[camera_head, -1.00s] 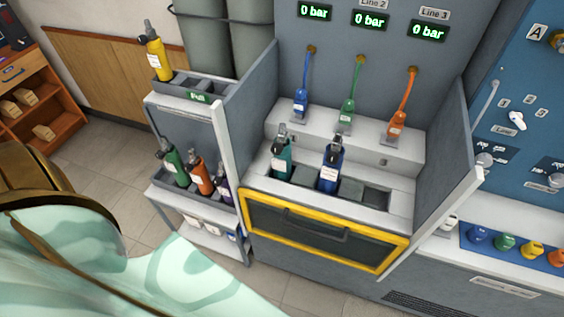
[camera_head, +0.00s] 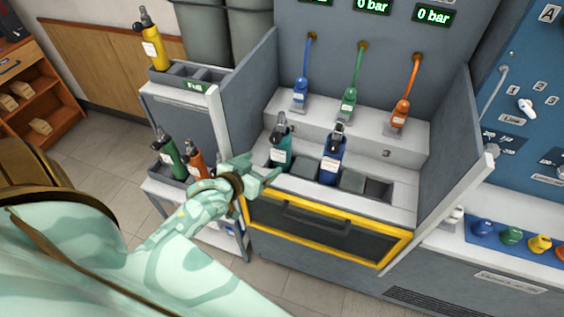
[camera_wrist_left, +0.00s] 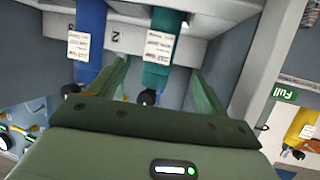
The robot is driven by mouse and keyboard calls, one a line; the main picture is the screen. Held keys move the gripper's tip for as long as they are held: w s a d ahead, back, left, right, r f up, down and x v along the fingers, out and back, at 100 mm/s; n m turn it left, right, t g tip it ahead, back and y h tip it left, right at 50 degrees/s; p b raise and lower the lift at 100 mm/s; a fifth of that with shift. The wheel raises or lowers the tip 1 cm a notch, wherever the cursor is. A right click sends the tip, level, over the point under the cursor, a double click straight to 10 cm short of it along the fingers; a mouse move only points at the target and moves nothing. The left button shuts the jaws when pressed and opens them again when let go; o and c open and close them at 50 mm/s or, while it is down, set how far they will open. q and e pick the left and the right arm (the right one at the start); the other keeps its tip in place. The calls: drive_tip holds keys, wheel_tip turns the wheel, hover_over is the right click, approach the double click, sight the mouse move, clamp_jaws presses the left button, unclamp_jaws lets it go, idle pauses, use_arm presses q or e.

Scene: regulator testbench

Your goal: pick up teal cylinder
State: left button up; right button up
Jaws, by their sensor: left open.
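The teal cylinder (camera_head: 281,152) stands upright in the left slot of the bench rack, with a white label and a dark valve on top. In the left wrist view the teal cylinder (camera_wrist_left: 160,52) shows upside down, ahead of and between the two finger lines. My left gripper (camera_head: 268,172) is open and empty, just in front and to the left of the teal cylinder. The left wrist view shows my left gripper (camera_wrist_left: 160,72) with its fingers spread. Contact with the cylinder cannot be told. My right gripper is not in view.
A blue cylinder (camera_head: 332,160) stands in the same rack, right of the teal one. A grey side wall (camera_head: 250,100) rises at the left. A yellow-framed drawer (camera_head: 325,229) is below. Green (camera_head: 168,153) and orange (camera_head: 195,160) cylinders stand on the cart.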

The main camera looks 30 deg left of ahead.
sight(276, 155)
use_arm(q)
drive_tip(key=b+x, duration=0.2)
drive_tip(key=x, duration=0.5)
drive_tip(key=shift+f, duration=0.2)
drive_tip(key=b+x, duration=0.2)
drive_tip(key=x, duration=0.3)
drive_tip(key=shift+s+a+f, duration=0.1)
drive_tip(key=shift+f, duration=0.1)
drive_tip(key=shift+r, duration=0.15)
drive_tip(key=c, duration=1.3)
drive_tip(key=shift+r, duration=0.2)
